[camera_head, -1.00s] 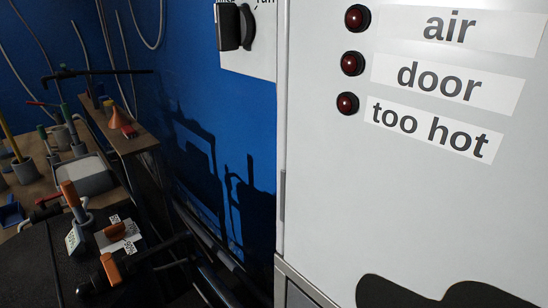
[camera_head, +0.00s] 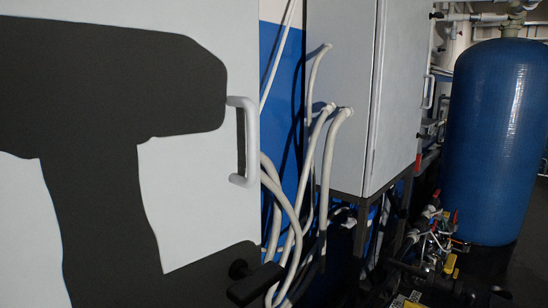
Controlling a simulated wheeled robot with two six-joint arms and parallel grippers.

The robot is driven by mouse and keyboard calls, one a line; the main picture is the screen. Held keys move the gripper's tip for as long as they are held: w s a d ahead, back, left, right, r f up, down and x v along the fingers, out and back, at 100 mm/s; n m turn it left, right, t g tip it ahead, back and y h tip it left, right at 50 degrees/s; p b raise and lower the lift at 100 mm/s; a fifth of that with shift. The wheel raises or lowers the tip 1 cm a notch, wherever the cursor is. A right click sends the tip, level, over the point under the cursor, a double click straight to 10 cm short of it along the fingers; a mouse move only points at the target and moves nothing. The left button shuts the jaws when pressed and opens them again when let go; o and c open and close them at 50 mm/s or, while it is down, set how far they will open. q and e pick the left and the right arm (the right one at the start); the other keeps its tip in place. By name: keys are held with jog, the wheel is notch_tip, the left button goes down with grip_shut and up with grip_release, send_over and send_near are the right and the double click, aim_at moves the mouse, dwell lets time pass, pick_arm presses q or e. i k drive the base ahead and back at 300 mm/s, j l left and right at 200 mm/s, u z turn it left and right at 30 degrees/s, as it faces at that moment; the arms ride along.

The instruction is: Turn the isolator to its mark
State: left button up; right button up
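A black bar-shaped handle on a short round hub (camera_head: 255,284) stands out from the white cabinet front (camera_head: 195,205) at the bottom of the head view. It may be the isolator, but I see no label or mark by it, and its lower end is close to the picture's bottom edge. I cannot make out either of my grippers in this view.
A pale door handle (camera_head: 246,140) is on the white cabinet's right edge. Thick white hoses (camera_head: 325,160) hang beside a grey cabinet (camera_head: 345,90) on legs. A large blue tank (camera_head: 495,140) stands at right, with small coloured valves (camera_head: 435,235) low beside it.

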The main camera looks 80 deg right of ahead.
aim_at(418, 160)
jog(key=k+j+z, duration=0.35)
jog(key=k, duration=0.15)
jog(key=k+z, duration=0.35)
jog(key=k, duration=0.15)
jog(key=k+z, duration=0.3)
jog(key=k, duration=0.2)
jog(key=k+l+z, duration=0.15)
jog(key=l+z, duration=0.25)
jog(key=l, duration=0.3)
jog(key=l+z, duration=0.4)
jog(key=l, duration=0.3)
jog(key=l+z, duration=0.45)
jog(key=l, duration=0.35)
jog(key=i+l+z, duration=0.15)
jog(key=i+z, duration=0.3)
jog(key=i+l, duration=0.1)
jog(key=l, duration=0.45)
jog(key=i+l, duration=0.1)
jog(key=l, duration=0.45)
jog(key=i+l, duration=0.1)
jog(key=l, duration=0.45)
